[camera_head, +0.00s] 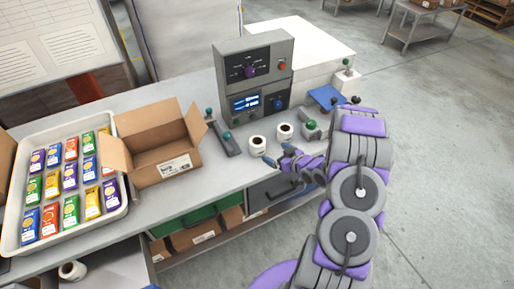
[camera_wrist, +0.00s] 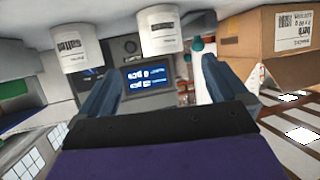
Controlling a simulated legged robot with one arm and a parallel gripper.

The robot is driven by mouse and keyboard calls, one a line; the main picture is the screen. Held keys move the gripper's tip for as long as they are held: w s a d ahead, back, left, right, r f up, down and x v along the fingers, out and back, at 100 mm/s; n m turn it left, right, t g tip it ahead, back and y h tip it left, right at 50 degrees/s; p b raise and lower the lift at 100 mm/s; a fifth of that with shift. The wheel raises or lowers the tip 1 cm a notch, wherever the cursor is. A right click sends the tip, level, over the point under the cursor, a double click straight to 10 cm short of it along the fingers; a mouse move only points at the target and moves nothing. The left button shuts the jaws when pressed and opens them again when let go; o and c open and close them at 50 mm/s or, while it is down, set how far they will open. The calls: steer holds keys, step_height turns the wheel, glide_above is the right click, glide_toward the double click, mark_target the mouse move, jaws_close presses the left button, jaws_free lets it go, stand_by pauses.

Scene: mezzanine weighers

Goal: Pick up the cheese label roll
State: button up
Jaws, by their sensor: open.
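Two white label rolls stand upright on the grey bench: a left roll (camera_head: 257,145) and a right roll (camera_head: 285,131). I cannot read which is the cheese label roll. A third white roll (camera_head: 72,270) is lower down at the bottom left. My gripper (camera_head: 277,155) is open and empty at the bench's front edge, just in front of the two standing rolls. In the wrist view, which is upside down, two rolls with printed labels (camera_wrist: 75,57) (camera_wrist: 160,30) show beyond my open fingers (camera_wrist: 160,85), with neither between them.
A weigher console (camera_head: 253,75) with a lit screen stands behind the rolls. An open cardboard box (camera_head: 165,165) and a white tray (camera_head: 122,215) of colourful packets are to the left. A lever device (camera_head: 225,138) is left of the rolls, and a green-knobbed device (camera_head: 312,128) is to their right.

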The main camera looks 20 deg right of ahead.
mark_target(262, 147)
steer(key=x, duration=0.7)
steer(key=shift+w+a+f, duration=0.1)
steer(key=shift+w+a, duration=0.2)
steer(key=shift+a, duration=0.05)
steer(key=x, duration=0.2)
steer(key=b+x, duration=0.1)
steer(key=x, duration=0.2)
steer(key=shift+w+d, duration=0.1)
steer(key=shift+d, duration=0.1)
steer(key=shift+a+r, duration=0.15)
steer(key=shift+r, duration=0.1)
steer(key=shift+c, duration=0.2)
steer(key=shift+c, duration=0.7)
steer(key=c, duration=0.9)
